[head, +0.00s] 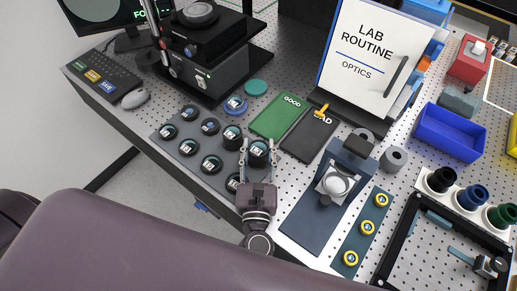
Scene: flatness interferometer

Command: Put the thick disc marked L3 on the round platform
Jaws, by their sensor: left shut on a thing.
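My left gripper (258,146) is shut on a thick dark disc (258,156) with a pale label on top, at the right end of the grey disc tray (222,176). The label is too small to read, so I cannot tell whether it says L3. I cannot tell whether the disc touches the tray or is lifted. Several similar discs sit in the tray to the left, including another tall one (232,137). A round dark platform (199,14) tops the black instrument (215,70) at the back left. My right gripper is not in view.
A green GOOD mat (275,117) and dark BAD mat (308,137) lie behind the gripper. A blue-ringed disc (236,105) and teal disc (255,87) lie before the instrument. A blue press-like stand (315,215) is close right.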

